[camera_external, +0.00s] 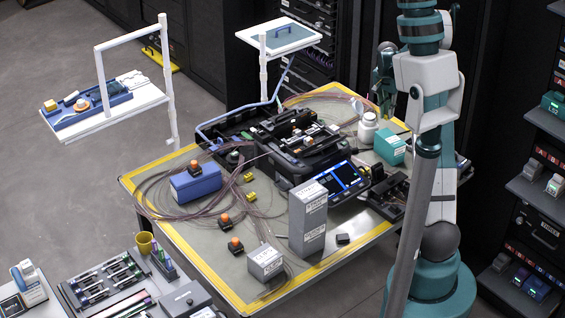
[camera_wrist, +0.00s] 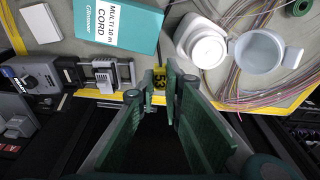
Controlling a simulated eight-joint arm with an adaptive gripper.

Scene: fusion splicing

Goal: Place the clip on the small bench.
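A small yellow clip with a dark numbered face (camera_wrist: 158,82) sits between my gripper's fingertips (camera_wrist: 160,88) in the wrist view. The dark green fingers appear to touch it on both sides. In the external view my gripper (camera_external: 385,78) is at the back right of the large table, partly behind my arm, and the clip is hidden there. Two small white-topped stands are beyond the table, and I cannot tell which is the small bench: one at left (camera_external: 150,95) carries a blue tray, the other at back (camera_external: 252,41) has a grey pad with a blue handle.
The yellow-edged table (camera_external: 275,291) holds a black splicer (camera_external: 300,145), loops of fibre, a tall grey box (camera_external: 308,215) and a teal box (camera_external: 389,147). The teal box (camera_wrist: 118,25) and white jar (camera_wrist: 202,45) lie near my fingers. Two more yellow clips (camera_external: 249,177) lie on the table.

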